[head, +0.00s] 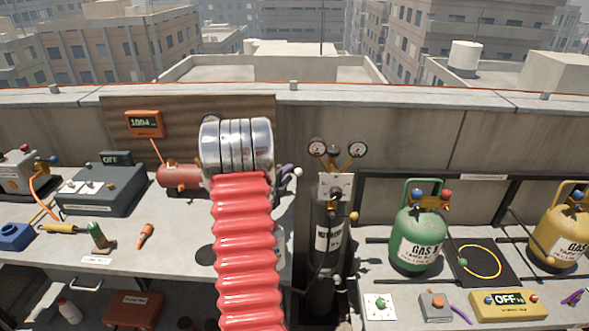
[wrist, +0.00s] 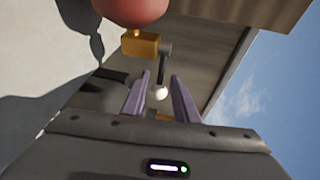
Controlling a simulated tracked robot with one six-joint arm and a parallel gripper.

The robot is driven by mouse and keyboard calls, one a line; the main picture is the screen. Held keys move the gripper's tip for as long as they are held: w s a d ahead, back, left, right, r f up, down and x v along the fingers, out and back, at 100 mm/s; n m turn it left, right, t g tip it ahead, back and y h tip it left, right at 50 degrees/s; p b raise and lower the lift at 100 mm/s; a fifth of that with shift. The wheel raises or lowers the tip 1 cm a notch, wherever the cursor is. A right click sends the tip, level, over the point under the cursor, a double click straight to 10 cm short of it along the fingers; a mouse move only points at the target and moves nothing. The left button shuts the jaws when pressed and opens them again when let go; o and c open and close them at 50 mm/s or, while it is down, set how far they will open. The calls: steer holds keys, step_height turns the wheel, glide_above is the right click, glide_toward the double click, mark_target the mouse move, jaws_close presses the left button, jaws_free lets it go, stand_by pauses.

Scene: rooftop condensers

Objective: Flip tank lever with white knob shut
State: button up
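The red tank (head: 180,175) lies on the left bench, partly hidden behind my arm. In the wrist view the red tank (wrist: 132,8) is at the top, with a brass valve (wrist: 140,45) below it. A dark lever (wrist: 166,60) runs down from the valve area to a white knob (wrist: 159,93). The white knob (head: 298,172) also shows right of my arm in the head view. My gripper (wrist: 162,76) has two purple fingers, apart, with the knob between them in the picture and a small gap each side. In the head view my gripper (head: 286,170) is mostly hidden.
A dark cylinder (head: 326,240) with gauges stands right of the left bench. The right bench holds a green gas tank (head: 418,240), a yellow tank (head: 562,240) and small devices. An orange meter (head: 144,124) reading 1004 hangs on the board behind.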

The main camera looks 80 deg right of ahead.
steer(key=x, duration=0.7)
steer(key=shift+d, duration=0.3)
steer(key=shift+f, duration=0.1)
steer(key=shift+c, duration=0.6)
jaws_close()
steer(key=shift+a+f, duration=0.1)
steer(key=shift+f, duration=0.05)
